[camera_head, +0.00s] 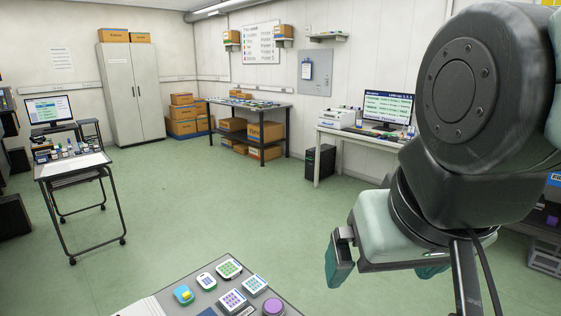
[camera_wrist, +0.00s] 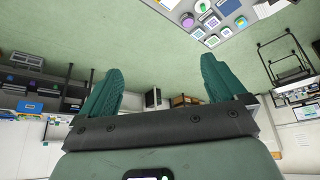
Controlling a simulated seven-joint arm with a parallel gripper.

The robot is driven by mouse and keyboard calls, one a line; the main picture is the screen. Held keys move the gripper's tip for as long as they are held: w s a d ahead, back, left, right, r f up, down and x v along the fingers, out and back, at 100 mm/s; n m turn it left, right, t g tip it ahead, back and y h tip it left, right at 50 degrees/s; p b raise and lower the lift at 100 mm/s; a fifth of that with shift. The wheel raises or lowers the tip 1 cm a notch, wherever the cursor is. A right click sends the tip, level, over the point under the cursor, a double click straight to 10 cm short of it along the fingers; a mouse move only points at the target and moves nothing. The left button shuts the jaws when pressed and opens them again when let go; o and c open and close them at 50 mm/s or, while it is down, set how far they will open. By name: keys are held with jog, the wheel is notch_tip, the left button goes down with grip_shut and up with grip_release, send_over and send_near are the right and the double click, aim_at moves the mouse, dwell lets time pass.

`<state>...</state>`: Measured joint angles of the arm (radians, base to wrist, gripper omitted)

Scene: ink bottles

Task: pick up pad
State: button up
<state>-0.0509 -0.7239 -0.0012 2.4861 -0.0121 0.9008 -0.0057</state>
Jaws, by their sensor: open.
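Several small items lie on a grey-topped table (camera_head: 285,294) at the bottom of the head view. They are a blue item with a yellow top (camera_head: 183,293), white square pieces with green (camera_head: 229,268), blue (camera_head: 255,284) and purple (camera_head: 232,300) grids, a smaller white piece (camera_head: 206,281) and a round purple item (camera_head: 273,307). I cannot tell which is the pad. My gripper (camera_head: 386,268) is open and empty, above and to the right of this table. In the wrist view my gripper (camera_wrist: 162,68) has its green fingers spread, with the table at the top.
A wheeled stand (camera_head: 75,170) with small bottles is at the left. A shelf table (camera_head: 250,108) with boxes and a desk (camera_head: 345,137) with a monitor (camera_head: 388,107) stand along the far wall. The green floor (camera_head: 190,200) between is clear.

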jog(key=shift+s+d, duration=0.2)
jog(key=shift+c, duration=1.1)
jog(key=c, duration=0.6)
